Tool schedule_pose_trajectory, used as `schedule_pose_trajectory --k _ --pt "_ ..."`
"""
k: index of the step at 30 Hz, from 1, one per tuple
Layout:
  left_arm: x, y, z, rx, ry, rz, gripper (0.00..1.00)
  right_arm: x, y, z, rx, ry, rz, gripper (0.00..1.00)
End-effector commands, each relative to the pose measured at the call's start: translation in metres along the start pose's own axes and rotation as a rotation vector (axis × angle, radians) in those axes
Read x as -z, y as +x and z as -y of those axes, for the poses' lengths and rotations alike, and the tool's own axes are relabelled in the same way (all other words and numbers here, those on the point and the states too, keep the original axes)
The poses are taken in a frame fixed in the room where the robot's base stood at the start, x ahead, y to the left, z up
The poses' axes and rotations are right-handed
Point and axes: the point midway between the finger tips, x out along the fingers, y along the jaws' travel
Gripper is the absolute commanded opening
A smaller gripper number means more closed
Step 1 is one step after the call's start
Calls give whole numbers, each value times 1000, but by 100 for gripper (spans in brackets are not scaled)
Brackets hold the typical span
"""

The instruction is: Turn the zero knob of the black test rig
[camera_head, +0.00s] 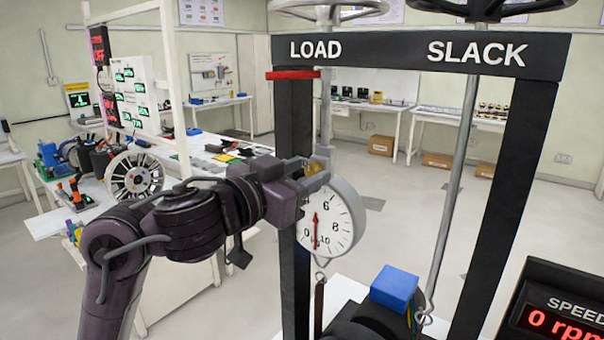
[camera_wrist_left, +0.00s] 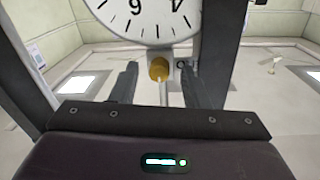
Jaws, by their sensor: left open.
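The black test rig (camera_head: 293,130) is a tall frame with a top bar lettered LOAD and SLACK. A white round dial gauge (camera_head: 335,222) with a red needle hangs at its left post; the dial also shows upside down in the left wrist view (camera_wrist_left: 150,15). The zero knob (camera_wrist_left: 159,69) is a small yellow-brown cylinder beside the dial; a bit of it shows in the head view (camera_head: 318,164). My left gripper (camera_wrist_left: 163,78) is open, its fingers on either side of the knob, with visible gaps. My right gripper is not in view.
A blue block (camera_head: 394,287) sits low in front of the rig. A thin slanted rod (camera_head: 452,185) runs beside the right post. A speed display (camera_head: 566,310) stands at the lower right. A cluttered workbench (camera_head: 60,222) is on the left.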

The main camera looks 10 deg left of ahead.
Motion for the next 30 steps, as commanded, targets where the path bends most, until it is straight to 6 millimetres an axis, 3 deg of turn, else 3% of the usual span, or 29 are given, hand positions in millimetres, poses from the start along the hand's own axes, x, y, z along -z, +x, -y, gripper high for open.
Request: schedule_pose_trajectory --k 2,10,20,30 --pt "0 0 0 0 0 0 37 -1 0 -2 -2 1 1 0" --pt "0 0 0 0 0 1 1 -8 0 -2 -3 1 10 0" --pt "0 0 0 -1 39 4 0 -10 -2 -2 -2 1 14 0" --pt "1 0 0 -3 262 20 0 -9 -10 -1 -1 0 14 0"
